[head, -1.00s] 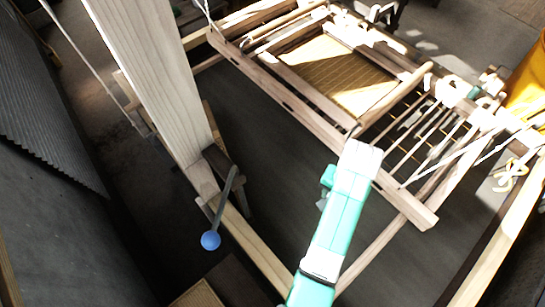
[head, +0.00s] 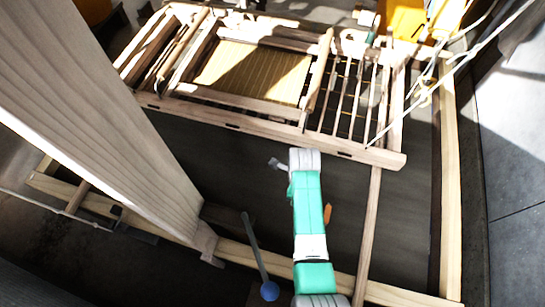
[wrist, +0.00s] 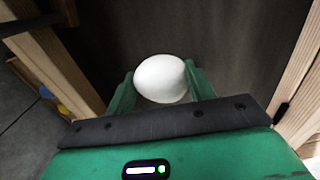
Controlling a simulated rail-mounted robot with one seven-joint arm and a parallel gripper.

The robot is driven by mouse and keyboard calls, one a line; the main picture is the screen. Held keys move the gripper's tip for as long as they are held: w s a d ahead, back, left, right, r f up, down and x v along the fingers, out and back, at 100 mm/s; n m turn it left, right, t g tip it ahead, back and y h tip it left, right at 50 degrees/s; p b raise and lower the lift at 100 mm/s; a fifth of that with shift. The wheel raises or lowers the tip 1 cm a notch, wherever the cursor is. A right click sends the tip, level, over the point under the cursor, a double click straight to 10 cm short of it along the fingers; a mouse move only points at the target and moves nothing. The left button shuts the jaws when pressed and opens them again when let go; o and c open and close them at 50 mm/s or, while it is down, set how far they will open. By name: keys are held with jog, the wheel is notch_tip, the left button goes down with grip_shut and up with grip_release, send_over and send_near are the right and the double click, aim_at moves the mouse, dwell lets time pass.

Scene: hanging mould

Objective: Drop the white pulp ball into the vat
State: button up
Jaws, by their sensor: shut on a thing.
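The white pulp ball (wrist: 161,79) is between the two green fingers of my gripper (wrist: 160,84) in the wrist view, touching both. The vat appears to be the wide dark grey area framed by pale wooden beams (head: 450,200) in the head view. In the wrist view the dark grey surface (wrist: 225,35) lies beyond the ball, with wood at both sides. My arm reaches over this area in the head view. The ball and fingertips cannot be made out there.
A wooden mould frame (head: 255,75) with a tan screen hangs across the back. A thick pale post (head: 120,110) stands at left. A lever with a blue knob (head: 269,291) is close to my arm. White cords (head: 430,90) run at right.

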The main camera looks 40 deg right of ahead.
notch_tip(320, 180, down, 6)
jog(key=b, duration=0.5)
jog(key=shift+s+b, duration=0.15)
jog(key=shift+b, duration=0.2)
jog(key=o, duration=1.1)
notch_tip(320, 180, up, 8)
jog(key=p, duration=0.1)
dwell(1.0)
